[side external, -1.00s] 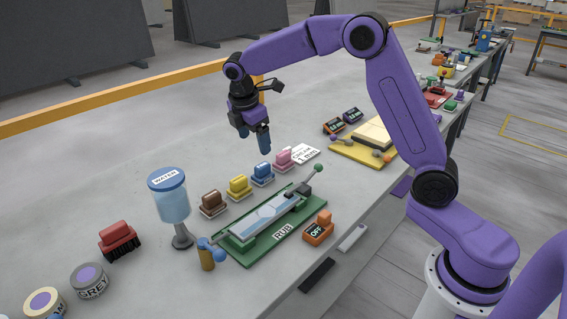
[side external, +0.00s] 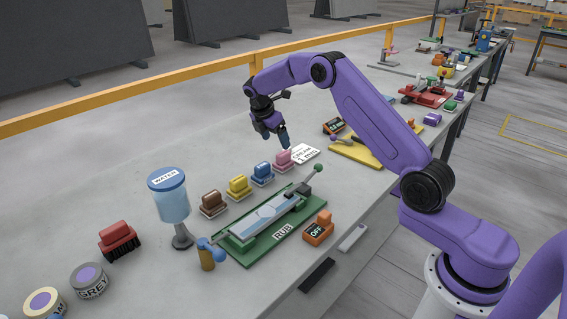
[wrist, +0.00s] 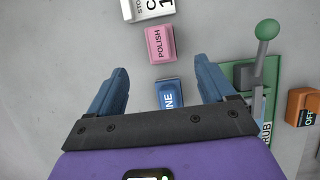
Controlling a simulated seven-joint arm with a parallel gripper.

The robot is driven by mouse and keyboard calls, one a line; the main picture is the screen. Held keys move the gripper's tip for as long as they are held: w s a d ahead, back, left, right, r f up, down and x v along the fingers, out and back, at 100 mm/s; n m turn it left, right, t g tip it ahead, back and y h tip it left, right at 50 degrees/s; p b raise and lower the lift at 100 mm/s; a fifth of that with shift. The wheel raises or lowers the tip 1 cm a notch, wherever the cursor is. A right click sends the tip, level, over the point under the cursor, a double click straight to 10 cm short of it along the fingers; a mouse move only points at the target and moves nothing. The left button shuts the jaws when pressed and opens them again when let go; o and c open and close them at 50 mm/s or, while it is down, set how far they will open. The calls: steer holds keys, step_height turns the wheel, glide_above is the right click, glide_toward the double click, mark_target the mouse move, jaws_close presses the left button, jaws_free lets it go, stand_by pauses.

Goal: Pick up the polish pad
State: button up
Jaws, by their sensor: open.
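The polish pad is a pink block (side external: 283,158) at the right end of a row of coloured pads on the slab. In the wrist view its pink top (wrist: 160,44) reads "POLISH" and lies beyond my fingertips, roughly centred between their lines. My gripper (side external: 285,144) is above and close to the pink pad in the side view. In the wrist view my gripper (wrist: 161,85) is open with nothing between its blue fingers, and the blue pad (wrist: 169,93) shows below, between them.
Yellow (side external: 239,187) and brown (side external: 213,203) pads stand to the left. Bare slab lies behind the row.

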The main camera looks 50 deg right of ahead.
mark_target(281, 154)
steer(key=x, duration=1.1)
steer(key=shift+f, duration=0.1)
steer(key=shift+a, duration=0.1)
steer(key=c, duration=1.2)
